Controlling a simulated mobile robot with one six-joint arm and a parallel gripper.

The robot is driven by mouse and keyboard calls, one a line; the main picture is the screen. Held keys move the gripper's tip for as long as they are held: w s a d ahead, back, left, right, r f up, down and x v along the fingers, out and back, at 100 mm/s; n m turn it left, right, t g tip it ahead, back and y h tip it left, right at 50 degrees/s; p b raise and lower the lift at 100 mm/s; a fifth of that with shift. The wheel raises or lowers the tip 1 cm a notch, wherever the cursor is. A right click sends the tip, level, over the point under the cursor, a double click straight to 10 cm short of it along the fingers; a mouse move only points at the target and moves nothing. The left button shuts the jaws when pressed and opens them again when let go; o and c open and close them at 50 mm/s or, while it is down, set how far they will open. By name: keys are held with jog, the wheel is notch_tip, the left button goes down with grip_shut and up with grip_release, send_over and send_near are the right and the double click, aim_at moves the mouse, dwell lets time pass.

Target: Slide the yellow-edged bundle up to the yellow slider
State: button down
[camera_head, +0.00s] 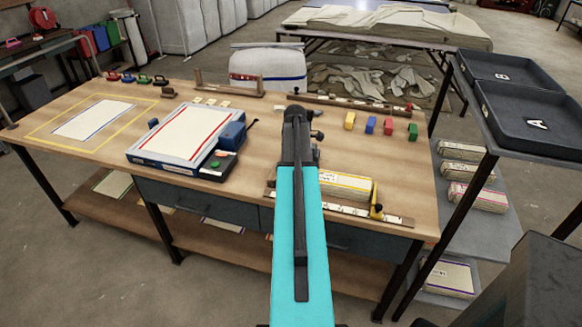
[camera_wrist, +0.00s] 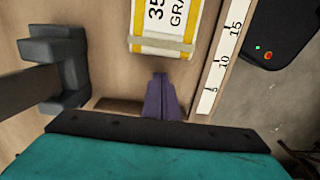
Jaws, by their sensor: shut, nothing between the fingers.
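The yellow-edged bundle (camera_head: 345,187) lies on the table along a ruler strip (camera_head: 337,209), its left part hidden behind my arm in the head view. The yellow slider (camera_head: 377,212) stands near the ruler's right end, close to the bundle's right end. In the wrist view the bundle (camera_wrist: 165,22) shows a yellow-banded near end and black print; the slider is out of frame. My gripper (camera_wrist: 161,80) is shut and empty, its purple fingertips facing that end with a small gap in the picture. In the head view the fingers are hidden by my arm.
The ruler (camera_wrist: 224,52) runs beside the bundle in the wrist view. A dark grey block (camera_wrist: 58,68) is left of the fingers. Coloured blocks (camera_head: 371,125) stand at the table's back right. A screen-like tray (camera_head: 180,135) lies left. Shelves with bundles (camera_head: 478,197) stand right.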

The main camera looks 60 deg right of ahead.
jog(key=shift+s+d+p, duration=0.2)
jog(key=shift+s, duration=0.5)
jog(key=shift+s+d+p, duration=0.15)
jog(key=shift+s, duration=0.5)
jog(key=shift+s+d, duration=0.2)
jog(key=shift+s, duration=0.3)
jog(key=shift+s+d, duration=0.15)
jog(key=shift+s, duration=0.3)
jog(key=shift+w, duration=0.1)
jog(key=w, duration=0.1)
jog(key=w+a, duration=0.1)
jog(key=w, duration=0.1)
jog(key=shift+w+a+r, duration=0.1)
jog(key=shift+w, duration=0.1)
jog(key=shift+w+r, duration=0.15)
jog(key=shift+w, duration=0.2)
jog(key=r, duration=0.3)
jog(key=shift+s, duration=0.2)
notch_tip(320, 180, up, 7)
jog(key=b, duration=0.1)
jog(key=shift+f+b, duration=0.2)
jog(key=shift+b, duration=0.2)
